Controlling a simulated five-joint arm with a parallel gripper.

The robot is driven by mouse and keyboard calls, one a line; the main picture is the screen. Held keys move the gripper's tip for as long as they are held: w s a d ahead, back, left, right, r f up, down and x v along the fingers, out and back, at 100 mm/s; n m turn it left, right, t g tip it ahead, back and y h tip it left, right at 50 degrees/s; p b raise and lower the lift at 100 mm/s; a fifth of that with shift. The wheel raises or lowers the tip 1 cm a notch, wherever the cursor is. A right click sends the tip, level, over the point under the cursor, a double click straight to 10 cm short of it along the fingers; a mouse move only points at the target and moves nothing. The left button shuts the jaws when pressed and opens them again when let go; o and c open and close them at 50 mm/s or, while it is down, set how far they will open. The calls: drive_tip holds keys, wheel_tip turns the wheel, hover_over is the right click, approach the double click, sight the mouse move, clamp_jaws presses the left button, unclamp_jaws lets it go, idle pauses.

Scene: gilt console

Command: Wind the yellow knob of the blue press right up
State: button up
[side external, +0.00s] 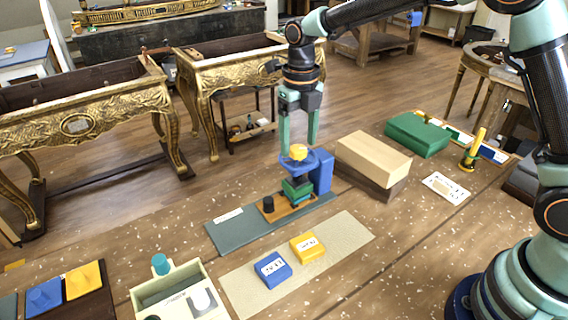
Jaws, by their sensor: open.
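The blue press (320,172) stands on a dark green base plate (233,233) near the middle of the side external view. Its yellow knob (299,151) sits on top, above a round blue plate. Green blocks (297,188) lie under the press on an orange-brown board. My gripper (299,143) points down over the press. Its two green fingers are apart, one on each side of the knob or just above it. I cannot tell whether they touch it.
A blue block (273,270) and a yellow block (307,247) lie on a beige mat (345,232) in front. A wooden box (373,157) stands close right of the press, with a green box (417,134) beyond. A pale tray (160,290) is at front left.

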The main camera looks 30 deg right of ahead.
sight(299, 148)
wheel_tip(299, 148, up, 10)
drive_tip(key=shift+r, duration=0.2)
idle(0.3)
wheel_tip(299, 148, down, 12)
drive_tip(key=n, duration=3)
drive_tip(key=shift+r, duration=0.25)
